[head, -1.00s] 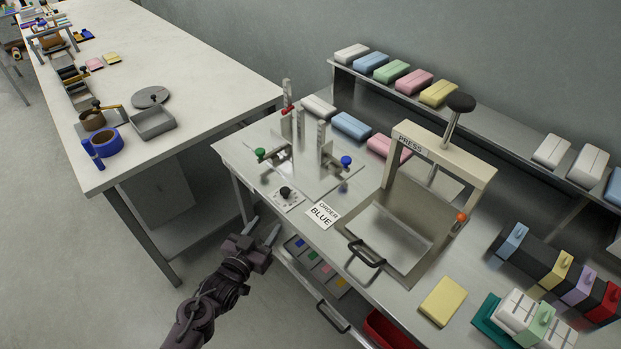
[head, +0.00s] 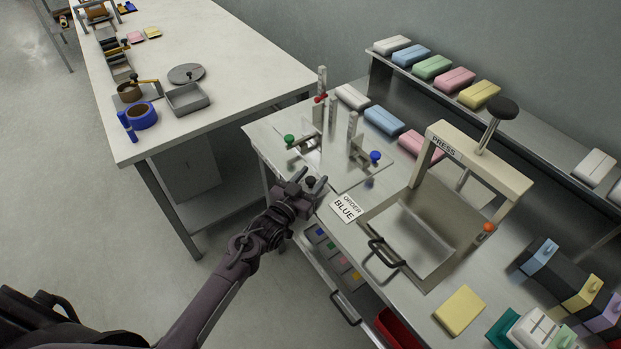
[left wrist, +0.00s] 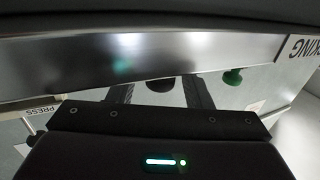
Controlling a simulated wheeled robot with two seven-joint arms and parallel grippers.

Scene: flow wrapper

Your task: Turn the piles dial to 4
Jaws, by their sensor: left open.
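The piles dial is a small black knob (head: 310,181) near the front left edge of the steel bench. Its white numbered plate is largely hidden by my left gripper, so I cannot read its setting. My left gripper (head: 308,178) is open at the dial, with one finger on each side of the knob in the picture. In the left wrist view the black knob (left wrist: 162,87) shows between the two spread fingers (left wrist: 160,94), partly hidden below by the gripper body. I cannot tell whether the fingers touch it. My right gripper is not in view.
A green knob (head: 289,139) and a blue knob (head: 375,156) stand on the fixture behind the dial. The ORDER BLUE card (head: 345,208) lies just right of my gripper. The press (head: 479,163) stands further right. An open drawer (head: 328,262) is below the bench edge.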

